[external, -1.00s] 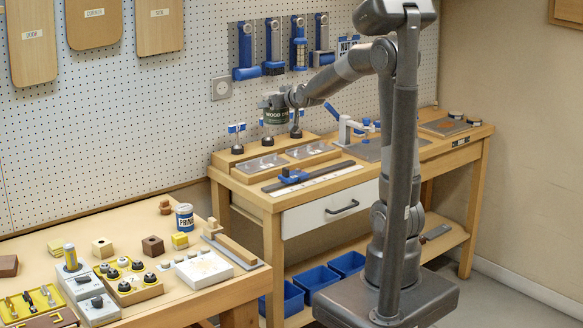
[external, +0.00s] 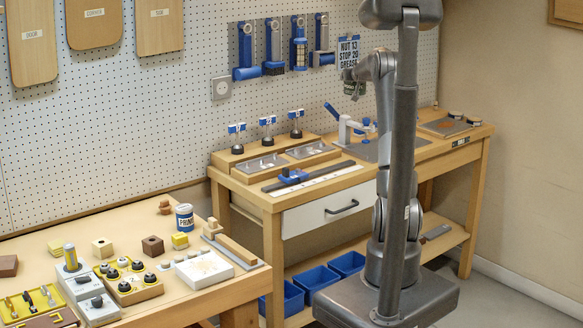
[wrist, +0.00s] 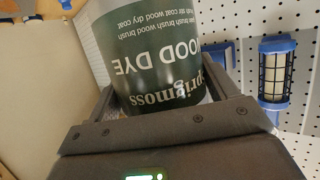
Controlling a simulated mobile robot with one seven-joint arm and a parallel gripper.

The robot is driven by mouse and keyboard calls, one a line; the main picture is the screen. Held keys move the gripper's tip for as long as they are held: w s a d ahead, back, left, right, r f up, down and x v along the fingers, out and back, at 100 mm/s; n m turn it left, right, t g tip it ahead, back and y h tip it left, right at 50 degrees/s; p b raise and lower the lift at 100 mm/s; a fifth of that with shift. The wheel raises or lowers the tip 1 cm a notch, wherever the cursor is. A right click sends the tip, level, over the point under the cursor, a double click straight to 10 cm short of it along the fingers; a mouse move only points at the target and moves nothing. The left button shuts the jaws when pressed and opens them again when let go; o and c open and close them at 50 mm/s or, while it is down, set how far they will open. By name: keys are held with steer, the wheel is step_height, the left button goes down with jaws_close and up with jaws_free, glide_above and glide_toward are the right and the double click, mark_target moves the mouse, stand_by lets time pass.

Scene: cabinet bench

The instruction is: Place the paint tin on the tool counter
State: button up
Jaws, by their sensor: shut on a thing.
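My gripper (external: 352,76) is shut on a dark green tin (external: 353,91) labelled WOOD DYE. It holds the tin in the air in front of the pegboard, above the back of the tool counter (external: 270,203). In the wrist view the tin (wrist: 150,65) fills the middle between my fingers (wrist: 163,95), its lettering upside down in the picture. In the external view my arm column stands close beside the tin, and little of the tin shows. A second tin, white and blue with PRIM lettering (external: 185,219), stands on the lower left table.
Blue tools (external: 300,50) hang above.

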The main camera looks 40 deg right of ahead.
steer(key=s+d+f+m+g+h, duration=0.1)
steer(key=s+d, duration=0.2)
steer(key=d, duration=0.5)
steer(key=s+d+f+m+g+h, duration=0.1)
steer(key=s+d, duration=0.2)
steer(key=d, duration=0.5)
steer(key=shift+w+a+f, duration=0.1)
steer(key=shift+a+f, duration=0.05)
steer(key=shift+f, duration=3.2)
steer(key=shift+a+f, duration=0.15)
steer(key=shift+f, duration=3.2)
steer(key=shift+w+a+f, duration=0.1)
steer(key=shift+a+f, duration=0.05)
steer(key=shift+f, duration=3.2)
steer(key=shift+f, duration=0.35)
steer(key=o, duration=1.2)
steer(key=shift+c, duration=0.2)
steer(key=o, duration=0.3)
steer(key=shift+s+f, duration=0.1)
steer(key=shift+f, duration=0.05)
steer(key=v, duration=1)
steer(key=shift+s+a, duration=0.15)
steer(key=shift+s, duration=0.25)
